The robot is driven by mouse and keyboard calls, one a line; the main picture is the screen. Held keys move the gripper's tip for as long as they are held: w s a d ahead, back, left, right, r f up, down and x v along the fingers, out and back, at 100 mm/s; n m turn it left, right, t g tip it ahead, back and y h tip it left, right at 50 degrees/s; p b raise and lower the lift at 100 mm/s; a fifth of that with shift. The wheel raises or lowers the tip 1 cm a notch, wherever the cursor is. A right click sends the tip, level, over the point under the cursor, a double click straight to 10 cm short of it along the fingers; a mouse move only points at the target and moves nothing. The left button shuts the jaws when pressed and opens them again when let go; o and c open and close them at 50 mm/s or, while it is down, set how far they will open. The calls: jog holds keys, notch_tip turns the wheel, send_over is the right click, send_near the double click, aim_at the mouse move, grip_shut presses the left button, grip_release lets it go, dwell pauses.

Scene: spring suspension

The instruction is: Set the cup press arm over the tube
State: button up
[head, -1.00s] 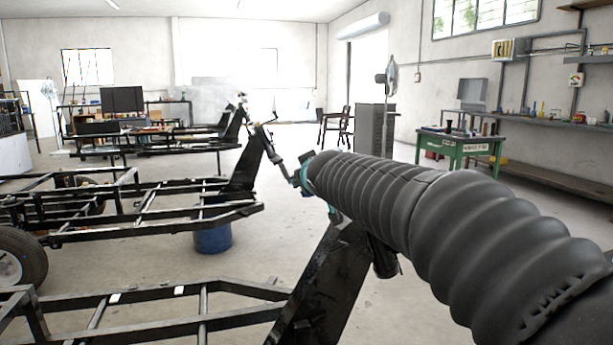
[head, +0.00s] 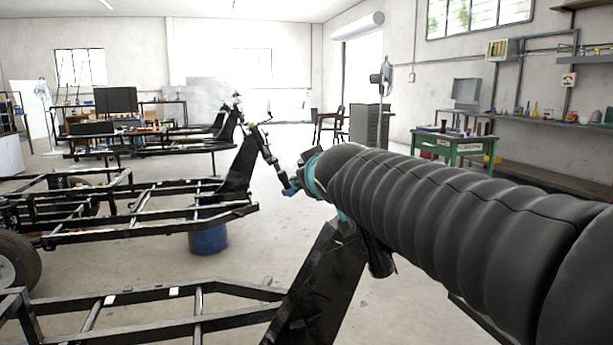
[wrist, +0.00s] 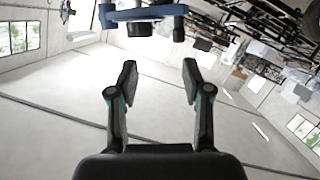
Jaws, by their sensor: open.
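In the wrist view my gripper (wrist: 158,74) is open, with a wide gap between its two fingers and nothing between them. A blue bar-like part (wrist: 140,14) with dark fittings crosses the top of that view, beyond the fingertips and apart from them. I cannot tell whether it is the cup press arm. In the head view my black ribbed arm sleeve reaches in from the right. Past its teal end is a thin dark linkage with a blue piece (head: 290,191) at its lower end; what it belongs to is unclear. I cannot make out the tube.
Black chassis frames (head: 150,207) fill the left, with upright dark plates (head: 318,285) near my arm. A blue drum (head: 208,237) stands under one frame. A green table (head: 452,144) and a wall bench are at the right. The floor between is clear.

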jog(key=shift+v, duration=0.85)
jog(key=shift+c, duration=0.2)
